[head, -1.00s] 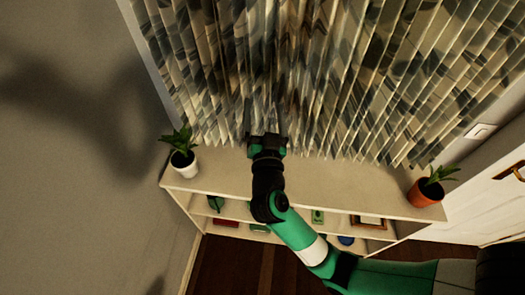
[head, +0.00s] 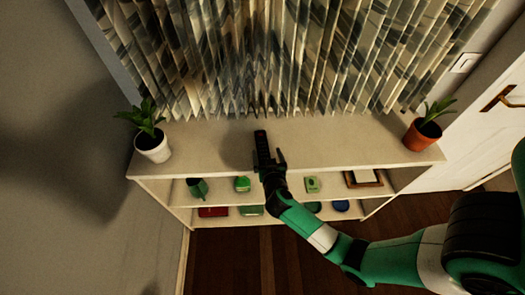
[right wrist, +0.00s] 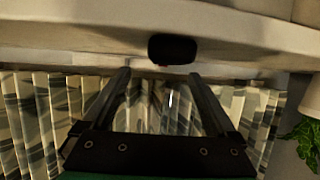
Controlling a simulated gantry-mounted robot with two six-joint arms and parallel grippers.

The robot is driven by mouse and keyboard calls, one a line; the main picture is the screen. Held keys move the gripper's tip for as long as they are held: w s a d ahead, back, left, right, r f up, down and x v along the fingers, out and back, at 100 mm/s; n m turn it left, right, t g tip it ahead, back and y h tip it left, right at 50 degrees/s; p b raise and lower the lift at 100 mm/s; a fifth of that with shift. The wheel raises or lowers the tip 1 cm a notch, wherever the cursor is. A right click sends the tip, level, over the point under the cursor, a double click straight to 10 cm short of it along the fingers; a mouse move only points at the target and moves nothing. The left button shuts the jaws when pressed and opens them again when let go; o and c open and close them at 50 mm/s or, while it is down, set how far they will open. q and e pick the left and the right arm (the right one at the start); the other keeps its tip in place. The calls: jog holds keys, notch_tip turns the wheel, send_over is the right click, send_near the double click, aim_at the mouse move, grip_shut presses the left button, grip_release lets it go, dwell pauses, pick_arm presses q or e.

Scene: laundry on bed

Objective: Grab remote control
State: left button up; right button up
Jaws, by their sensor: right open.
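A long black remote control (head: 261,141) lies near the middle of the pale shelf top (head: 205,148), pointing toward the curtain. My right gripper (head: 270,160) is open at the remote's near end, with one finger showing to the right of it. In the right wrist view, both fingers of the right gripper (right wrist: 160,72) are spread apart. The rounded dark end of the remote (right wrist: 172,48) shows just beyond and between the fingertips. I cannot tell whether they touch it. My left gripper is not in view.
A pleated curtain (head: 270,60) hangs behind the shelf top. A white-potted plant (head: 152,147) stands at the left end and an orange-potted plant (head: 421,134) at the right end. Lower shelves hold several small items, including a picture frame (head: 364,178). The shelf top beside the remote is clear.

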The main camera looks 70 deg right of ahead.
aim_at(263, 146)
jog(key=b+x, duration=0.2)
jog(key=x, duration=0.1)
jog(key=b+x, duration=0.1)
jog(key=x, duration=0.1)
jog(key=shift+w+a+f, duration=0.1)
jog(key=shift+w+f, duration=0.1)
jog(key=shift+w, duration=0.2)
jog(key=shift+r, duration=0.1)
jog(key=shift+c, duration=0.3)
grip_shut()
